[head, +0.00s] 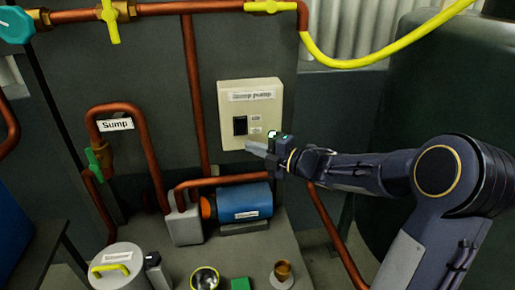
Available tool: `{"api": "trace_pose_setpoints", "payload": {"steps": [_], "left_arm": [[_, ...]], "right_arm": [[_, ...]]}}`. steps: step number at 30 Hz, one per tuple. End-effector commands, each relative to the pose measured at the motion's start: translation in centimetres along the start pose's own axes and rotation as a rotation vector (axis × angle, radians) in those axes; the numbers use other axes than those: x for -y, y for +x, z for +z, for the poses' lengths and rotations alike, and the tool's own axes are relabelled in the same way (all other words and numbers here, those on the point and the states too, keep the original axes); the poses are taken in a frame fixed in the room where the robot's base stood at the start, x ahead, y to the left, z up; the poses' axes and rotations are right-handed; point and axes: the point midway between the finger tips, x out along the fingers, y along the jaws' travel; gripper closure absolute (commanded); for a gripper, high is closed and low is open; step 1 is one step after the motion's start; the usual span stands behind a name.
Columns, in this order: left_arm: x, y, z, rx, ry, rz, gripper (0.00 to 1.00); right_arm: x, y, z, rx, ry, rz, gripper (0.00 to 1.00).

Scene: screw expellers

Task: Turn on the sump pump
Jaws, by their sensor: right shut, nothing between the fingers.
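The sump pump's control box (233,92) is a cream panel on the grey wall board, with a label across its upper part. A black switch (240,125) sits in its lower left half, with small labels to its right. I cannot tell the switch's position. My right gripper (257,148) is shut and empty, at the box's lower right edge, below and right of the switch. I cannot tell if it touches the box. The blue pump motor (245,201) lies below, joined to copper pipe. My left gripper is out of view.
A green valve handle (96,163) is at left. A yellow hose (385,56) crosses upper right, near a large dark tank (430,90).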

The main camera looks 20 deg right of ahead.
Motion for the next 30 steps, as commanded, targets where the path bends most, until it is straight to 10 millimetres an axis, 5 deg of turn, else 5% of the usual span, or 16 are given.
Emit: {"api": "trace_pose_setpoints", "payload": {"steps": [15,30], "left_arm": [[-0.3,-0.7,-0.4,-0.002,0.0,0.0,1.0],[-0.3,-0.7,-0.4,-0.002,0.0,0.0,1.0]], "right_arm": [[0.9,-8.3,0.2,0.006,0.0,0.001,1.0],[1.1,-9.1,0.2,0.003,0.0,0.001,1.0]]}}
